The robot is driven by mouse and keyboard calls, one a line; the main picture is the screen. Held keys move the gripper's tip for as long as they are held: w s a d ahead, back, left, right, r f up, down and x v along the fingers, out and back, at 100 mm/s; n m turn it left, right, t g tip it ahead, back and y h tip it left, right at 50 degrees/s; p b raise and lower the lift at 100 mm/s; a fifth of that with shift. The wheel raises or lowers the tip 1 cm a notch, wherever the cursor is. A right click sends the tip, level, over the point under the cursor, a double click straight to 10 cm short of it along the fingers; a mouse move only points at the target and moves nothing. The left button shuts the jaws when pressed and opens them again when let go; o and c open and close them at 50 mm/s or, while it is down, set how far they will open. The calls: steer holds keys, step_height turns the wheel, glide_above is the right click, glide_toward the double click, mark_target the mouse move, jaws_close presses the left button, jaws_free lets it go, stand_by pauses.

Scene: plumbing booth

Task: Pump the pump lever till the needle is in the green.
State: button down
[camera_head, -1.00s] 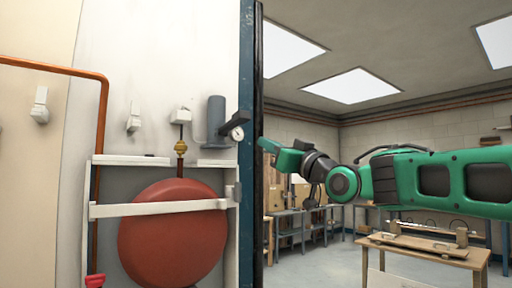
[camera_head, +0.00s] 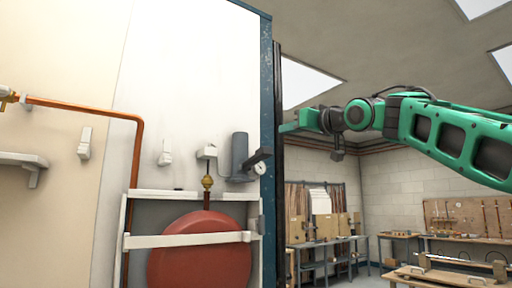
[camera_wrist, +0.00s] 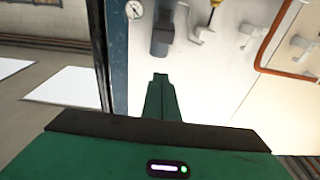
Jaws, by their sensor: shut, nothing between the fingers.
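A grey pump cylinder (camera_head: 240,155) is mounted on the white wall panel near its right edge. A dark lever (camera_head: 260,156) sticks out to the right beside it. The small round white gauge (camera_head: 260,169) is just below the lever; its needle is too small to read. The cylinder (camera_wrist: 162,32) and gauge (camera_wrist: 134,9) also show at the top of the wrist view, which looks upside down. My green gripper (camera_head: 284,128) is shut and empty, in front of the panel's right edge. It appears above and right of the lever, apart from it. Its fingers (camera_wrist: 159,76) are together in the wrist view.
A red tank (camera_head: 200,252) sits below the pump behind a white bar (camera_head: 190,239). A copper pipe (camera_head: 138,150) and white brackets (camera_head: 84,143) are left on the wall. The blue panel edge post (camera_head: 267,90) stands close to my gripper. Workbenches (camera_head: 330,243) are farther back right.

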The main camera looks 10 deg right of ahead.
steer(key=shift+s+r, duration=0.1)
steer(key=shift+r, duration=0.2)
steer(key=w+a+f, duration=0.2)
steer(key=w, duration=0.6)
steer(key=shift+w+a+f, duration=0.25)
steer(key=shift+a+f, duration=0.1)
steer(key=shift+a, duration=0.05)
stand_by(0.7)
steer(key=shift+f, duration=0.15)
